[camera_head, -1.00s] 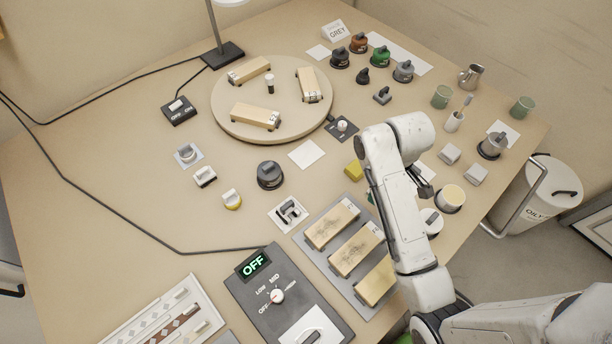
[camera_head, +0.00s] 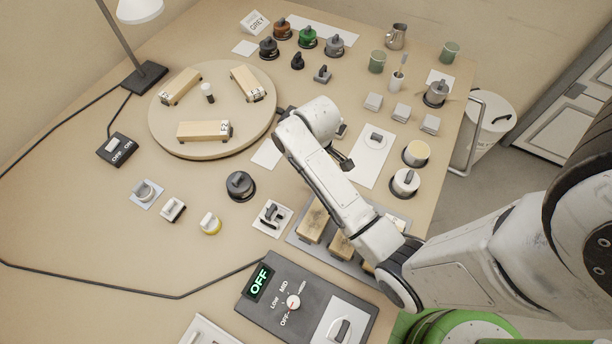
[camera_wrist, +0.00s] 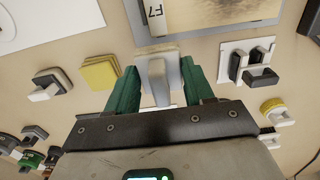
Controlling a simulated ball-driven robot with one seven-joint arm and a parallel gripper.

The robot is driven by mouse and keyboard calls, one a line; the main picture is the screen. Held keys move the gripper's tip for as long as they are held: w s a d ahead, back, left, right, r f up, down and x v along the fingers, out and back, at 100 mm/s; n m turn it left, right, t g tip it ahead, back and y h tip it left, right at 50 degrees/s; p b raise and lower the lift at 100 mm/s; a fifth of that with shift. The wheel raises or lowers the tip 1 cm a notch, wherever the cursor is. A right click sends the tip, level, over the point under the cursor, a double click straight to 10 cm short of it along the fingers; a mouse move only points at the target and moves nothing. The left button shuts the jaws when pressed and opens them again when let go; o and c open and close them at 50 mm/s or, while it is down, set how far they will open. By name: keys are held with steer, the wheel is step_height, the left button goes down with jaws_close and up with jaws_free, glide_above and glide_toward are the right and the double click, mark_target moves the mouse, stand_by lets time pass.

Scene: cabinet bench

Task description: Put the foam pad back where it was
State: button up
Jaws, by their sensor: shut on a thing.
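In the wrist view my gripper (camera_wrist: 156,92) has its two green fingers closed on a pale grey block with a lighter upright grip, which looks like the foam pad (camera_wrist: 157,70). A white edge shows below it between the fingers; I cannot tell whether the pad touches anything. In the head view my arm hides the fingers and the pad. A white card (camera_head: 267,154) lies bare on the bench, just left of my arm.
A yellow block (camera_wrist: 100,73) lies left of my fingers, and a dark-handled piece on a white square (camera_wrist: 262,51) lies right. A grey tray (camera_head: 296,235) with wooden blocks is near my arm. The round board (camera_head: 165,138) stands left, and a dark knob (camera_head: 240,185) sits below it.

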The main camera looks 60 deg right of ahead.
steer(key=w+f, duration=0.2)
steer(key=shift+w+a+f, duration=0.15)
steer(key=shift+a+f, duration=0.05)
steer(key=shift+f, duration=1.8)
steer(key=o, duration=0.9)
steer(key=shift+f, duration=0.1)
steer(key=shift+o, duration=0.2)
step_height(320, 180, up, 12)
steer(key=shift+f, duration=0.1)
steer(key=s+a+m+t, duration=0.1)
steer(key=s+a, duration=1)
steer(key=s, duration=0.2)
steer(key=shift+s+a+f, duration=0.15)
steer(key=shift+s+a, duration=0.05)
steer(key=shift+s, duration=0.15)
